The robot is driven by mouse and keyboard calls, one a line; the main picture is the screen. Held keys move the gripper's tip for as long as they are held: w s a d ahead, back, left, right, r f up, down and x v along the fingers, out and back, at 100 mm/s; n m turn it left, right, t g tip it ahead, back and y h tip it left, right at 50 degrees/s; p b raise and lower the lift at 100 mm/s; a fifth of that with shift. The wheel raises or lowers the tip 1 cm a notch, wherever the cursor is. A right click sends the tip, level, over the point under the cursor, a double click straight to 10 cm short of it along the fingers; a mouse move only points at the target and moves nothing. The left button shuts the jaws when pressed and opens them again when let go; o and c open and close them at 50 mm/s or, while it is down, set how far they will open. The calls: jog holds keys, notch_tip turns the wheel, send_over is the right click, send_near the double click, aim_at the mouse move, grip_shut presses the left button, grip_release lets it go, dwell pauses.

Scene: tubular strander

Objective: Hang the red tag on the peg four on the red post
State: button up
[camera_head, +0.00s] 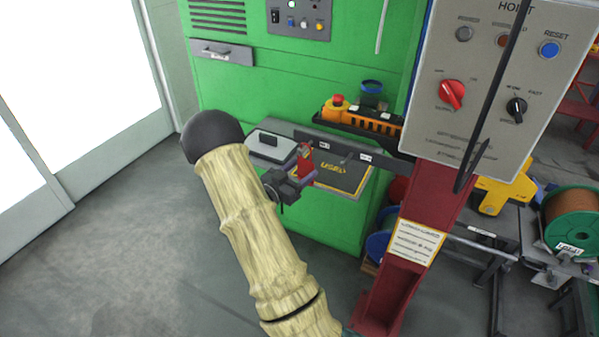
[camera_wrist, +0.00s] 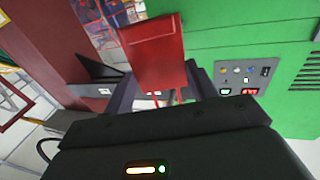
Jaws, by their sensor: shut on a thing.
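My gripper (camera_head: 297,178) is shut on the red tag (camera_head: 305,160), which stands up from the fingers in front of the green cabinet. In the wrist view the red tag (camera_wrist: 157,55) rises between the fingers (camera_wrist: 165,98). The red post (camera_head: 425,190) stands right of my gripper in the head view; it also shows at the left of the wrist view (camera_wrist: 45,40). A dark grey bar (camera_head: 342,139) with small white labels runs left from the post, close behind the tag. A small peg-like piece shows on it; I cannot read the peg numbers.
A hoist control box (camera_head: 490,75) hangs on the post with a dark cable in front. A cable spool (camera_head: 572,217) stands at the right. The floor at left is clear.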

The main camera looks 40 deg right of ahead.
dwell(0.3)
jog(key=o, duration=1.1)
jog(key=a, duration=0.5)
jog(key=s+a+b, duration=0.1)
jog(key=a, duration=0.5)
jog(key=s+a+f+b, duration=0.1)
jog(key=a, duration=0.5)
jog(key=shift+s+a, duration=0.15)
jog(key=shift+r, duration=0.1)
